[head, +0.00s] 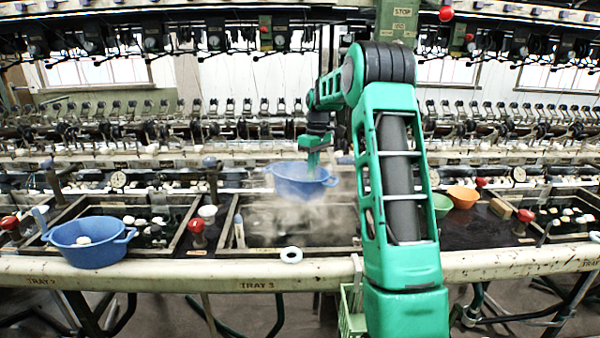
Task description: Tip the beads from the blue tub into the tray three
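My green gripper (312,165) reaches down to the rim of a blue tub (298,184) with side handles and appears shut on it. The tub looks roughly upright, raised above the basin behind the label TRAY 3 (257,286). Its inside is mostly hidden, and I cannot see any beads in it. Pale steam blurs the tray (262,248) below, so its contents are unclear. A second blue tub (98,253) stands at the left on the front ledge near the label TRAY 2, with a white round thing (83,240) in it.
A white ring (291,255) lies on the tray's front edge. A white cup (207,212) and a red knob (196,226) stand left of it. Right of my arm are a green bowl (440,205), an orange bowl (463,197) and a brown block (500,208). Machinery lines the back.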

